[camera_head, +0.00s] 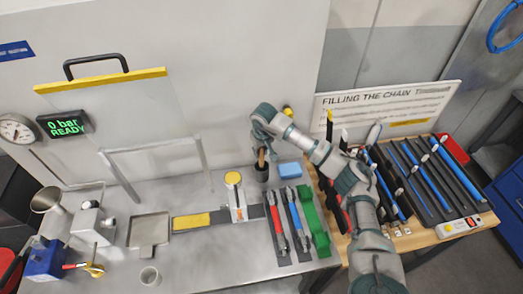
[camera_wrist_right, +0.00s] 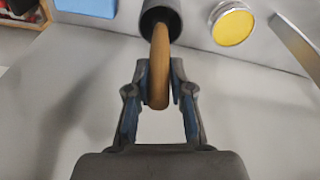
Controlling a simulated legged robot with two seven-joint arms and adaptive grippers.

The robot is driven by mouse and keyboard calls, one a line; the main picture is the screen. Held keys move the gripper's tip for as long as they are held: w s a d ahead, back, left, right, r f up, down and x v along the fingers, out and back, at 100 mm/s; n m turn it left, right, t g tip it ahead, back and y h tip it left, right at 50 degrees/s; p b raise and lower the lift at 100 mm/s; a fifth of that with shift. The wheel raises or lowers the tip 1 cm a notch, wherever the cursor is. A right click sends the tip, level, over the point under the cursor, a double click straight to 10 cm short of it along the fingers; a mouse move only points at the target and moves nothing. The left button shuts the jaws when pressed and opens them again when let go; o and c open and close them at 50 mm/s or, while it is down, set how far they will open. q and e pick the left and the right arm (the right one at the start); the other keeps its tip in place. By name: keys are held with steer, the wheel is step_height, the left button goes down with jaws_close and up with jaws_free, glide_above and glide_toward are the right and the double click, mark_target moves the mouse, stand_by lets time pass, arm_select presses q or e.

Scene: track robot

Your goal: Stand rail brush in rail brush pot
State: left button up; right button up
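The rail brush (camera_head: 262,157) shows as a brown wooden handle, standing roughly upright with its lower end inside the dark rail brush pot (camera_head: 262,174). In the right wrist view the handle (camera_wrist_right: 160,60) runs into the mouth of the dark pot (camera_wrist_right: 161,14); the bristle end is hidden. My right gripper (camera_head: 263,146) is above the pot. Its two fingers (camera_wrist_right: 160,75) sit on either side of the handle, close against it. My left gripper is not in view.
A blue block (camera_head: 290,170) stands right of the pot, and a yellow-topped round item (camera_head: 233,179) stands left. Red, blue and green tools (camera_head: 313,222) lie in front. A metal frame (camera_head: 152,144) rises at the left. A wooden bench (camera_head: 420,236) with blue rods is at the right.

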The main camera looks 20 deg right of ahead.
steer(key=o, duration=0.5)
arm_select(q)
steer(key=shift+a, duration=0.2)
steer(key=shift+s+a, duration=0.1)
arm_select(e)
steer(key=r, duration=0.4)
steer(key=s+r, duration=0.1)
steer(key=r, duration=0.2)
steer(key=s+r, duration=0.1)
steer(key=r, duration=0.3)
steer(key=shift+s+a+r, duration=0.1)
steer(key=shift+a+r, duration=0.1)
steer(key=shift+r, duration=0.1)
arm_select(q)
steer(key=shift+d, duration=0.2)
